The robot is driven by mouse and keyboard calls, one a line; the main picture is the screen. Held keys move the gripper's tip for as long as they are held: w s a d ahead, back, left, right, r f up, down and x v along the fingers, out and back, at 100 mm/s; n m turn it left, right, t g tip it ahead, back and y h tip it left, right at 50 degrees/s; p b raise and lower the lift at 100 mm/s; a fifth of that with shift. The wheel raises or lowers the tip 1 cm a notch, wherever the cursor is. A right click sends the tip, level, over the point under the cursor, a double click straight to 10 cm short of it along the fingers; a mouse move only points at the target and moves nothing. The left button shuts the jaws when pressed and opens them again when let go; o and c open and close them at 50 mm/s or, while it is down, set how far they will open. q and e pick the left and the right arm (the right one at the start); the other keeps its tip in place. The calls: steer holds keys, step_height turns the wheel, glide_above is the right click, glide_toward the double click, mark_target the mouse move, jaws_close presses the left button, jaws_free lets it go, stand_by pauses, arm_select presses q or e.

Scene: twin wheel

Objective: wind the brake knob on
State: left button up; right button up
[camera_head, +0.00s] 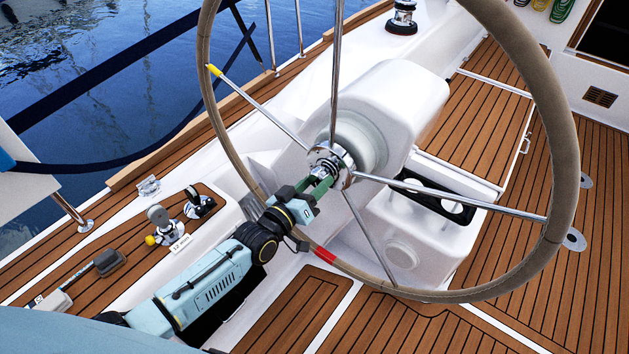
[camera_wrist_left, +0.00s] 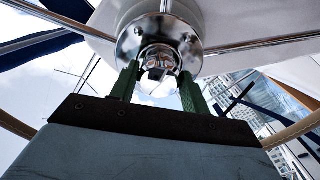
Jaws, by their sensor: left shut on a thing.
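The brake knob (camera_wrist_left: 160,62) is a shiny metal knob at the centre of the wheel hub. The steering wheel (camera_head: 570,170) has a tan rim and metal spokes, with a yellow mark at upper left and a red mark at the bottom. My left gripper (camera_head: 322,180) reaches the hub from the lower left. In the left wrist view its green fingers (camera_wrist_left: 158,82) stand on either side of the knob and are shut on it. In the head view the fingers and hub fittings partly hide the knob. My right gripper is not in view.
A white pedestal (camera_head: 405,105) stands behind the wheel. A side deck with a lever (camera_head: 160,218) and a winch handle (camera_head: 85,275) lies at left. Open teak floor (camera_head: 500,240) lies right; water is beyond the rail.

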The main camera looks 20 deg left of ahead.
arm_select(q)
steer(key=shift+m, duration=0.4)
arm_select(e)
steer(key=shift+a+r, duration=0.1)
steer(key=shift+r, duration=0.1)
arm_select(q)
steer(key=o, duration=1)
steer(key=p+v, duration=0.2)
steer(key=v, duration=1.1)
steer(key=shift+s, duration=0.2)
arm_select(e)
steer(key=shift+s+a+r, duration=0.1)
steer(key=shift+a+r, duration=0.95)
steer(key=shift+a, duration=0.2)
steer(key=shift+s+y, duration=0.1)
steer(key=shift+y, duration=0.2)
